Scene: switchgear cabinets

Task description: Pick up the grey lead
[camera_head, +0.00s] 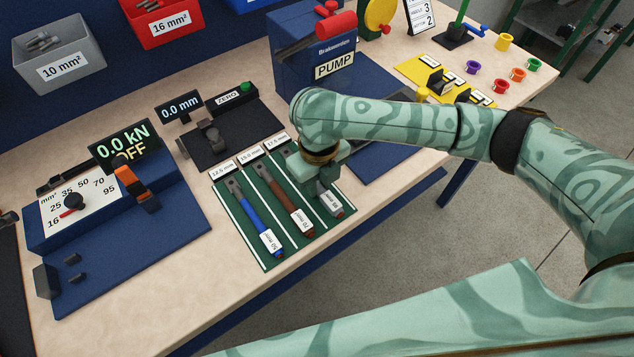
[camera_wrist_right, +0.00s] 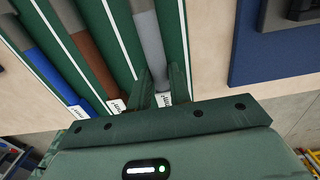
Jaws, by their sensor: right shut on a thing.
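The grey lead (camera_head: 332,205) lies in the rightmost lane of the green mat (camera_head: 259,247), with a white label near its end. It also shows in the wrist view (camera_wrist_right: 149,40), running up between the gripper fingers. My right gripper (camera_head: 316,188) is over this lead, shut on it, and hides part of it in the head view. Its fingers (camera_wrist_right: 163,84) straddle the lead close to the label. A blue lead (camera_head: 254,222) and a brown lead (camera_head: 290,205) lie in the lanes to the left. My left gripper is not in view.
A blue crimping unit (camera_head: 180,215) with a dial stands left of the mat. A black measuring device (camera_head: 225,140) is behind it. A blue pump (camera_head: 316,75) stands at the back. Yellow stand and coloured rings (camera_head: 473,68) are farther right. Bare table borders the mat's front edge.

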